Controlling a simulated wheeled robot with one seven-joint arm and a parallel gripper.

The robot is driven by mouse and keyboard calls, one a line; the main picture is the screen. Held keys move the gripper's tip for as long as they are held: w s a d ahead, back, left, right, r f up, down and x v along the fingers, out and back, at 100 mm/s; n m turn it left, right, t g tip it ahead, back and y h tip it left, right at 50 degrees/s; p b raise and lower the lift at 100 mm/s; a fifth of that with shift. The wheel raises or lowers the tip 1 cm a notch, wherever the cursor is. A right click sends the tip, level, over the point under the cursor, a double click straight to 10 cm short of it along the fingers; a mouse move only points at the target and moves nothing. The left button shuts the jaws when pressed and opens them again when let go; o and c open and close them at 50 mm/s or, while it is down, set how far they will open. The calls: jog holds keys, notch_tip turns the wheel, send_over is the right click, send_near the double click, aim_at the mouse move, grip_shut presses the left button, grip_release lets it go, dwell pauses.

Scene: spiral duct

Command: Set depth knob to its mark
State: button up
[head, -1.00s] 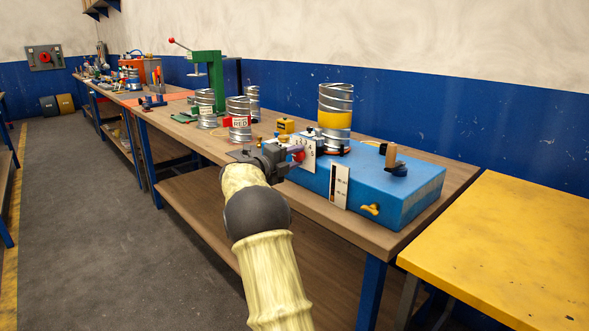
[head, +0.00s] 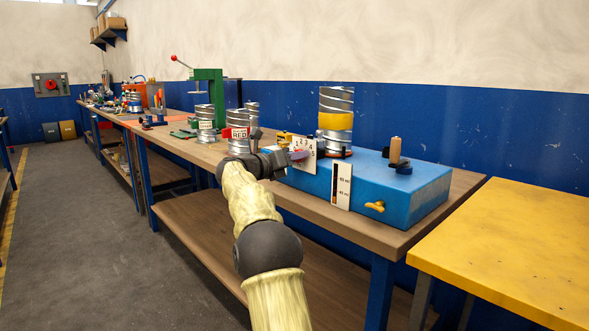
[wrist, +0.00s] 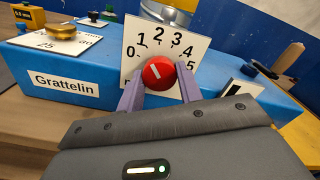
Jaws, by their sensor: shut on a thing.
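The red knob (wrist: 158,73) is on a white dial plate (wrist: 125,42) numbered from 0 to 5, on the front of the blue machine (head: 405,188). A white line on the knob slants up and left, toward about 1. My gripper (wrist: 158,84) is shut on the knob, with one lilac finger on each side. In the head view my gripper (head: 299,156) is at the dial plate (head: 307,146), and the knob is largely hidden there. I cannot make out a separate target mark on the dial.
A brass knob (wrist: 62,32) sits on top of the machine by a "Grattelin" label (wrist: 67,83). A spiral duct with a yellow band (head: 335,121) stands on the machine. A white gauge plate (head: 341,186) and a yellow wing knob (head: 375,206) are on its front.

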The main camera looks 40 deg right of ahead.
jog(key=m+b, duration=0.2)
jog(key=m, duration=0.1)
jog(key=m+b, duration=0.1)
jog(key=shift+w+f+m, duration=0.1)
jog(key=shift+f+m, duration=0.2)
dwell(0.4)
jog(key=o, duration=1)
jog(key=shift+r, duration=0.2)
jog(key=a, duration=0.5)
jog(key=s+a, duration=0.1)
jog(key=a, duration=1.1)
jog(key=shift+s+a+p, duration=0.2)
jog(key=shift+a+p, duration=0.05)
jog(key=shift+p, duration=0.05)
